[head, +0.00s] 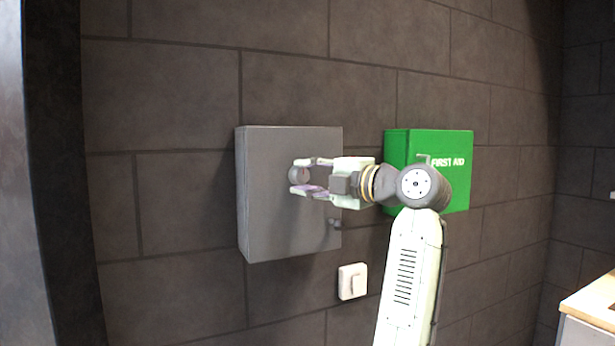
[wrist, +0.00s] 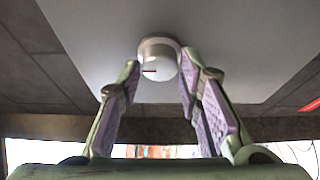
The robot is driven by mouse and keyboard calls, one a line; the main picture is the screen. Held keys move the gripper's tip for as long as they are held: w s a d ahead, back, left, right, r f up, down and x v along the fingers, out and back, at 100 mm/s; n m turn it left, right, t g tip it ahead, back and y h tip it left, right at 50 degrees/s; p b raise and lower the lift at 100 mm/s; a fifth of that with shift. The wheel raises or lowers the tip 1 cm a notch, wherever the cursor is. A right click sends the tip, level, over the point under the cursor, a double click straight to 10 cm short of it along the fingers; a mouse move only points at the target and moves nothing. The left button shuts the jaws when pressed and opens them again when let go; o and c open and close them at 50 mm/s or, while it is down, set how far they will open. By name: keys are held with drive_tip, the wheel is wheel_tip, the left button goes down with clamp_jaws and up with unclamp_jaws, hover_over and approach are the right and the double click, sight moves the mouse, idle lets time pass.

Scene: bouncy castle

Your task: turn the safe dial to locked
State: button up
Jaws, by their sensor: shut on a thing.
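The grey safe (head: 275,225) is fixed to the dark tiled wall, left of centre in the head view. My gripper (head: 298,178) reaches in from the right, with one finger above and one below the dial in the head view. In the wrist view my gripper's fingertips (wrist: 160,74) close on the dial's two sides. No lock labels can be read.
A small knob or handle (head: 335,223) is low on the safe's right side. A green first aid box (head: 455,185) hangs to the right, partly behind my arm. A white wall switch (head: 352,281) is below. A counter (head: 592,302) stands at the lower right.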

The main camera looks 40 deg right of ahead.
drive_tip(key=o, duration=1.1)
drive_tip(key=shift+c, duration=0.2)
drive_tip(key=s+d, duration=0.1)
drive_tip(key=s, duration=1)
drive_tip(key=shift+s+d, duration=0.4)
